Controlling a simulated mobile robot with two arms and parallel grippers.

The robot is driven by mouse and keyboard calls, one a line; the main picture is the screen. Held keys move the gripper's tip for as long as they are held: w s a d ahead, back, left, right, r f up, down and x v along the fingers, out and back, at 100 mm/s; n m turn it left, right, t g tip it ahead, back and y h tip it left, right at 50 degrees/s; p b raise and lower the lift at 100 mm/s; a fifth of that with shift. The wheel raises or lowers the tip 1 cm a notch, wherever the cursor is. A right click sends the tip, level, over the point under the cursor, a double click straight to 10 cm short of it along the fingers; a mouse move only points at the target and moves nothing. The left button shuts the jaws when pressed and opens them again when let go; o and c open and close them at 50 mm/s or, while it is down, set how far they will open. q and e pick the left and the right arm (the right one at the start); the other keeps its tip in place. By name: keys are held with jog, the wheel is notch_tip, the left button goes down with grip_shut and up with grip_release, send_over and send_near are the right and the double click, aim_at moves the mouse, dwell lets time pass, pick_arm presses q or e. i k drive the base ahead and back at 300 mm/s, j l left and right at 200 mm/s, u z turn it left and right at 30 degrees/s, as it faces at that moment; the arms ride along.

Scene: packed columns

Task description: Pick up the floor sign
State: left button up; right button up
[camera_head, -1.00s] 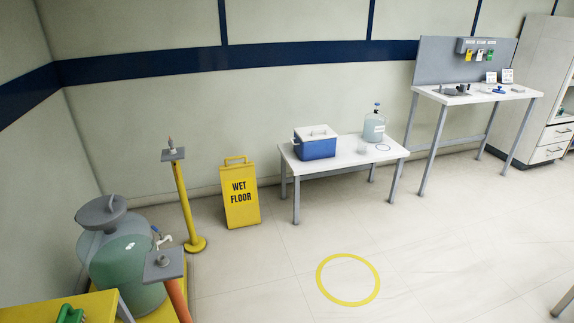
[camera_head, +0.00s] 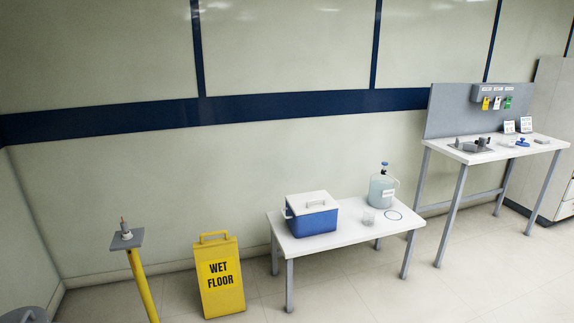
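The yellow floor sign (camera_head: 219,278) reads "WET FLOOR" in black letters and has a handle loop at its top. It stands upright on the floor near the back wall, left of the low white table. Its lower edge is close to the bottom of the view. Neither of my grippers shows in the head view.
A low white table (camera_head: 340,243) holds a blue cooler (camera_head: 311,214), a clear jug (camera_head: 382,188) and a small clear cup. A yellow post (camera_head: 143,285) with a grey top plate stands left of the sign. A taller bench (camera_head: 497,150) stands at right. Floor between sign and table is narrow.

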aim_at(217, 261)
jog(key=i+l, duration=0.1)
jog(key=i, duration=2.4)
jog(key=j+u, duration=0.05)
jog(key=j, duration=0.05)
